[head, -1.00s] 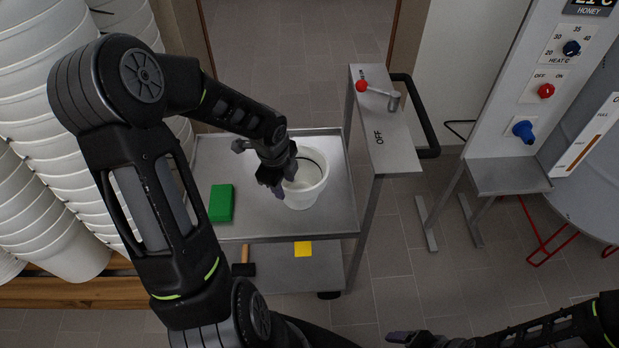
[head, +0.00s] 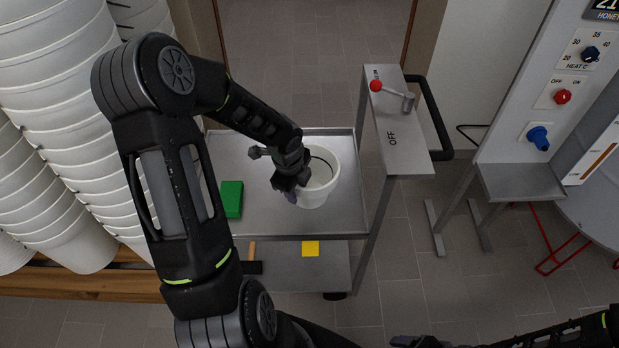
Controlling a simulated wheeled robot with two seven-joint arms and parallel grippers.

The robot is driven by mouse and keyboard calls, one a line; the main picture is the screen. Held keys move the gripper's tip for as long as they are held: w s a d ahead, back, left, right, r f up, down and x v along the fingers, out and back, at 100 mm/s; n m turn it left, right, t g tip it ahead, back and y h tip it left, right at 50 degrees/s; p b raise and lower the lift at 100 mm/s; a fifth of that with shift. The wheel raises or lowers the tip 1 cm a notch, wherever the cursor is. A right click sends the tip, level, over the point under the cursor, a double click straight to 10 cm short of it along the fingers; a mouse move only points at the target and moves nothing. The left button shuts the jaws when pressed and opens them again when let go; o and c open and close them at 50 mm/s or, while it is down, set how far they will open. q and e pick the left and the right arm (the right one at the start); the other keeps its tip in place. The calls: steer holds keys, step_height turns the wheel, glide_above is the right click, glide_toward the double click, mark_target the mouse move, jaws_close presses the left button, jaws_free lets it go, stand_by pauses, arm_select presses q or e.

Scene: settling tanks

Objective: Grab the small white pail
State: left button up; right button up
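The small white pail (head: 319,190) stands upright on the top shelf of a steel cart (head: 262,222), near its right side. A dark curved line, perhaps its handle, shows inside its mouth. My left gripper (head: 290,190) is at the pail's left rim, pointing down and overlapping the pail in the picture. One finger shows against the pail's left side; the other is hidden, so I cannot tell whether it grips the rim. My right gripper (head: 412,341) is at the bottom edge, partly cut off, far from the pail.
A green block (head: 232,199) lies on the cart left of the pail. A yellow square (head: 310,248) is on the lower shelf. A steel panel with a red-knobbed lever (head: 377,86) rises at the cart's right. Stacked white buckets (head: 60,130) fill the left. A control panel (head: 560,90) stands right.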

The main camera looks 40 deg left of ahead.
mark_target(298, 195)
arm_select(q)
steer(key=f, duration=0.3)
steer(key=shift+w+a+f, duration=0.1)
steer(key=shift+w+f, duration=0.05)
steer(key=shift+w, duration=0.25)
steer(key=shift+c, duration=0.6)
jaws_close()
